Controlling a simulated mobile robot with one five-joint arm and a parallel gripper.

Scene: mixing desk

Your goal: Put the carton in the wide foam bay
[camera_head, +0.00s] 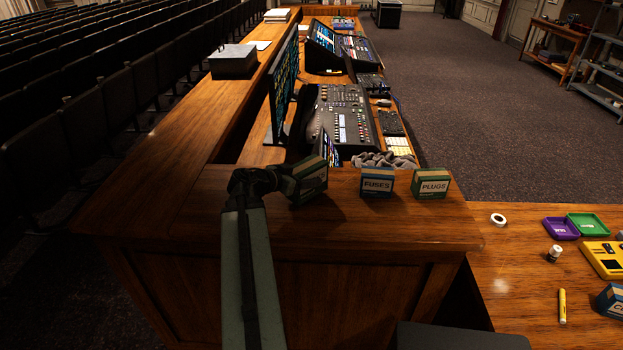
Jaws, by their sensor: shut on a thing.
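My arm reaches up from the bottom of the view to the raised wooden desk end. My gripper (294,183) is shut on a tan-and-green carton (316,172), tilted, at the left of the desk end's top. The dark gripper hides the carton's left side, and I cannot tell whether its base touches the wood. A blue FUSES carton (377,184) and a green PLUGS carton (431,184) stand upright to its right, apart from each other. Lumpy grey material (384,159) shows behind them; I cannot make out a wide foam bay in it.
A monitor (283,88) and mixing console (343,118) stand behind the carton. The lower table at right holds a white ring (498,219), purple tray (561,228), green tray (588,225), small bottle (554,254), yellow marker (562,306), yellow device (604,259) and blue box (612,300).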

